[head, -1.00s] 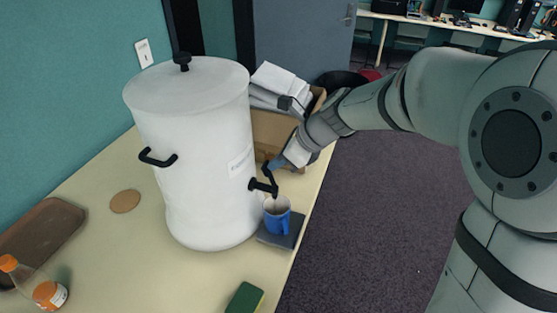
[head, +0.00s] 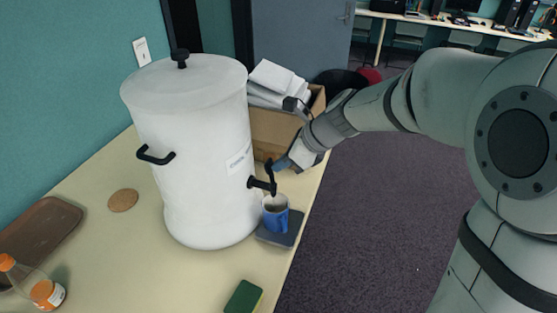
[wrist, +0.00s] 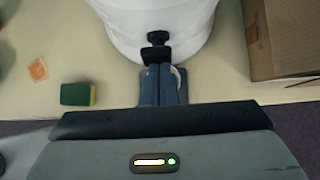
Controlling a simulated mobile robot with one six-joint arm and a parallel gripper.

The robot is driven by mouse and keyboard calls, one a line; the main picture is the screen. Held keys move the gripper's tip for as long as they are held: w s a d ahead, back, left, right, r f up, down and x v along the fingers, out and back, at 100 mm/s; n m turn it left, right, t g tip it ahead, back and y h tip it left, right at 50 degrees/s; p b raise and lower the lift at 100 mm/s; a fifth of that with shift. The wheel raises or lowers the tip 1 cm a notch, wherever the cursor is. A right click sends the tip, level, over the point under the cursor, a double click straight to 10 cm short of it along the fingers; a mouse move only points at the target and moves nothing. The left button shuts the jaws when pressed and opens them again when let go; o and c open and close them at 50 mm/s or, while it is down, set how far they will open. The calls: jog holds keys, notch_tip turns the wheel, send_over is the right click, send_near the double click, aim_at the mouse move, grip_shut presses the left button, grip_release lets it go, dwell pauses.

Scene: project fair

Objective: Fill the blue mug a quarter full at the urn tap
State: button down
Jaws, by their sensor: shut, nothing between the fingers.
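The blue mug (head: 276,219) stands upright on a dark square pad (head: 290,236), under the spout of the black tap (head: 262,185). Its inside looks brownish, but I cannot tell the level. The tap sits low on the white urn (head: 205,150), its lever (head: 269,171) pointing up. In the wrist view the shut fingers (wrist: 160,84) lie just below the black tap (wrist: 157,46) and cover most of the mug.
A cardboard box (head: 275,133) with papers stands behind the tap, close to my gripper. A green sponge (head: 243,298), a round coaster (head: 123,200), a brown tray (head: 40,232) and an orange-capped bottle (head: 38,288) lie or stand on the table. The table's right edge is near the pad.

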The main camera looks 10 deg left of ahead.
dwell(0.3)
jog(key=d+f+v, duration=0.1)
jog(key=v, duration=1.2)
jog(key=shift+s+d, duration=0.1)
jog(key=shift+s, duration=0.05)
jog(key=s+d+f+n+t+h, duration=0.1)
jog(key=s+d+f+n+h, duration=0.2)
jog(key=s+d+n, duration=0.4)
jog(key=s+d+f+n+t+h+b, duration=0.1)
jog(key=s+d+f+n+h, duration=0.3)
jog(key=s+d+n, duration=0.4)
jog(key=f+n, duration=0.1)
jog(key=n, duration=0.4)
jog(key=shift+s+d+h, duration=0.15)
jog(key=shift+d+h, duration=0.15)
jog(key=shift+d, duration=0.05)
jog(key=shift+f, duration=0.15)
